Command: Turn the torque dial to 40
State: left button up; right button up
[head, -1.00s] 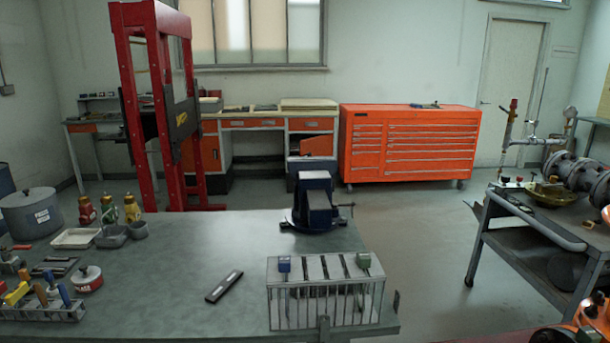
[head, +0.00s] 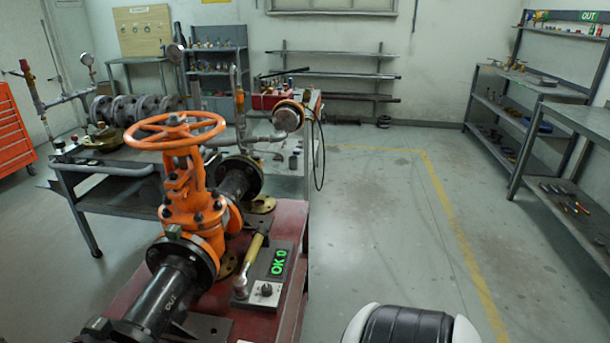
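A small grey control box (head: 276,250) stands on the red bench, in the lower middle of the head view. Its green lit display (head: 278,263) appears to read "OK 0". A small dark dial (head: 266,289) sits on a pale plate below the display; its marks are too small to read. A tool with a yellow handle (head: 254,249) and metal head lies along the box's left side. Neither of my grippers is in view.
The orange gate valve (head: 187,205) with its handwheel (head: 175,131) and black flanged pipe (head: 155,305) stands left of the box on the red bench (head: 130,277). A grey cart (head: 125,180) is behind it. Open floor lies to the right, with shelves (head: 515,105) beyond.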

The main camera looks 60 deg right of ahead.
aim_at(267, 288)
jog(key=i+z, duration=0.1)
jog(key=z, duration=2.8)
